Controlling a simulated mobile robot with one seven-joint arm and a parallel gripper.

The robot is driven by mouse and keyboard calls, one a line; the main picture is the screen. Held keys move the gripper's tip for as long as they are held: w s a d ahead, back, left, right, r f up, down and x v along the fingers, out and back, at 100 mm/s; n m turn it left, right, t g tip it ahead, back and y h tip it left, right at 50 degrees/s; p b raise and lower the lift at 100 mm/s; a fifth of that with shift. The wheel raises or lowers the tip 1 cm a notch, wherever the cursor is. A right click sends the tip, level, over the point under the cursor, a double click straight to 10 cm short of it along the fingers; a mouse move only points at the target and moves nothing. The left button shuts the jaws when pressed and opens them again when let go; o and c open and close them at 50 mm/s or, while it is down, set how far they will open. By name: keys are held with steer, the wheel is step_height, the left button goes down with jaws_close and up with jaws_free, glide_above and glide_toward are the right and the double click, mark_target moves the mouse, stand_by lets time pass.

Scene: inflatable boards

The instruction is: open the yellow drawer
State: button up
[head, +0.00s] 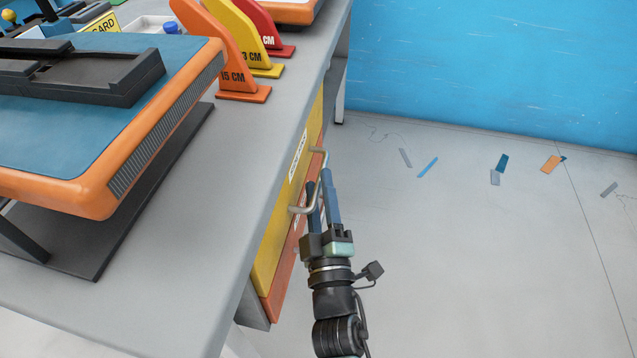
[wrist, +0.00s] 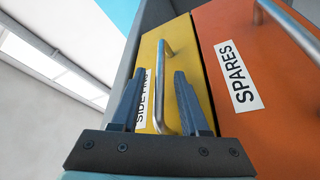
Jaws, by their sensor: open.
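The yellow drawer (head: 268,248) is in the side of the grey workbench, and its front looks flush and closed. In the wrist view the yellow drawer (wrist: 184,48) has a white label reading "SIDE FINS", partly covered by a finger. Its silver bar handle (wrist: 159,88) appears between my two fingers; I cannot tell whether they touch it. My gripper (head: 320,180) is open at the drawer front, by the curved handle (head: 300,210). In the wrist view my gripper (wrist: 158,76) shows both blue-grey fingers apart.
An orange drawer (wrist: 215,35) labelled "SPARES", with its own silver handle (wrist: 290,28), adjoins the yellow one. The workbench (head: 190,220) carries an orange-edged board stand (head: 95,195) and numbered fins (head: 230,55). The floor right of the bench is open, with scattered flat scraps (head: 428,167).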

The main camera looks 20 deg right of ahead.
steer(key=shift+w+d+r, duration=0.15)
steer(key=shift+w+d, duration=0.05)
steer(key=shift+w, duration=0.5)
steer(key=shift+c, duration=0.2)
jaws_close()
stand_by(0.9)
